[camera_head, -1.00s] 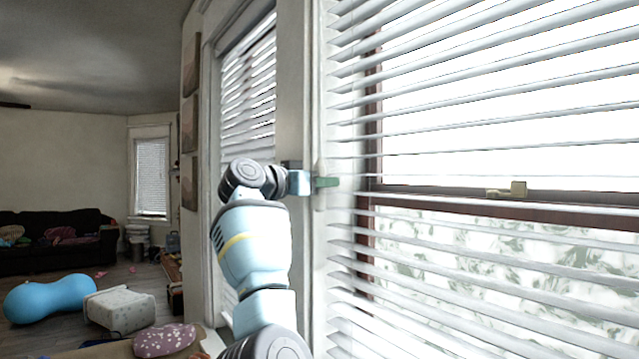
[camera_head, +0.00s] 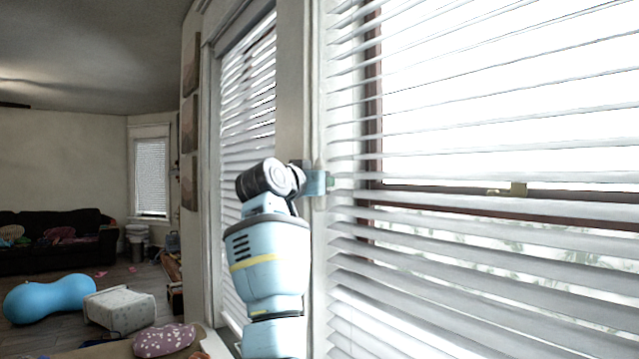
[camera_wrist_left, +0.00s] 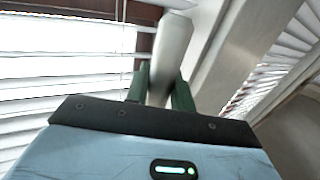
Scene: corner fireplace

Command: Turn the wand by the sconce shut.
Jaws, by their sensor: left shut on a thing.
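The wand (camera_wrist_left: 171,50) is a pale grey rod in front of the white blind (camera_head: 470,250). In the left wrist view it stands between the two green fingers of my left gripper (camera_wrist_left: 160,82), which are shut on it. In the head view my left gripper (camera_head: 328,181) is at the left edge of the blind, and the wand (camera_head: 318,165) is mostly hidden there. The blind's slats are tilted, with bright gaps in the upper part and narrower gaps below. I see no sconce. My right gripper is not in view.
A second window with a blind (camera_head: 248,90) is left of the wall post (camera_head: 293,100). A dark sofa (camera_head: 55,240), a blue peanut-shaped ball (camera_head: 50,298) and a pale ottoman (camera_head: 118,308) are far left. A spotted purple cushion (camera_head: 165,341) lies lower left.

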